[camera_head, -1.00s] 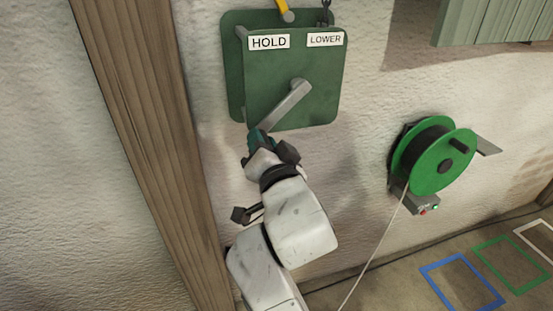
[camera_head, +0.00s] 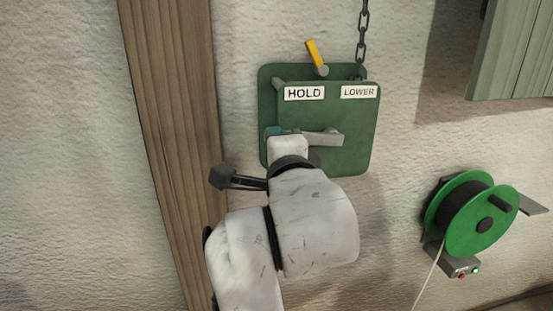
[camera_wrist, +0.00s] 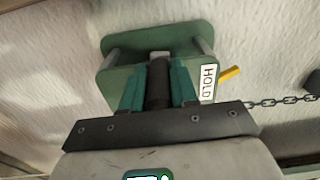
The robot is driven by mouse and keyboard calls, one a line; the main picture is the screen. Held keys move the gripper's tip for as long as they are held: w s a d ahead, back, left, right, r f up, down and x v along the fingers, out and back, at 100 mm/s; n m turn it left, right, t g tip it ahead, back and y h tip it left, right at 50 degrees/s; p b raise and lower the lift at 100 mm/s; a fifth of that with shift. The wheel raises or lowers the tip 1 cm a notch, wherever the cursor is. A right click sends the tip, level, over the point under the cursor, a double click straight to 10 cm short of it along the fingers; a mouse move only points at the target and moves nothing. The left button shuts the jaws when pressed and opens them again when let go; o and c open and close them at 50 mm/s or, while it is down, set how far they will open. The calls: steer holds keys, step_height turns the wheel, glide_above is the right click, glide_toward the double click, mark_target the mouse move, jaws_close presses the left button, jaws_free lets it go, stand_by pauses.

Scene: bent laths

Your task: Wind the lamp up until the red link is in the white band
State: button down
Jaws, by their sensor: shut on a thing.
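The green winch box (camera_head: 345,105) is on the wall in the head view, with HOLD (camera_head: 304,93) and LOWER (camera_head: 358,91) labels. Its grey crank (camera_head: 322,138) points left, roughly level. My gripper (camera_head: 274,131) is at the crank's left end. In the wrist view my gripper (camera_wrist: 160,82) has its teal fingers shut on the dark crank handle (camera_wrist: 158,84). The yellow lever (camera_head: 314,53) stands above the box, leaning slightly left, on the HOLD side. The chain (camera_head: 363,35) runs up from the box out of the picture. Lamp, red link and white band are not in view.
A wooden post (camera_head: 172,130) stands left of the box. A green cable reel (camera_head: 480,218) on a bracket is at the lower right. Green slatted boards (camera_head: 515,50) are at the upper right. Bare wall lies between box and reel.

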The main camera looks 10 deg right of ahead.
steer(key=shift+d+r+m, duration=0.1)
steer(key=shift+r+m, duration=0.5)
steer(key=shift+r, duration=0.15)
steer(key=c, duration=0.9)
jaws_free()
steer(key=shift+f, duration=0.1)
steer(key=shift+o, duration=0.2)
steer(key=shift+s, duration=0.1)
steer(key=s, duration=1)
steer(key=shift+s, duration=0.3)
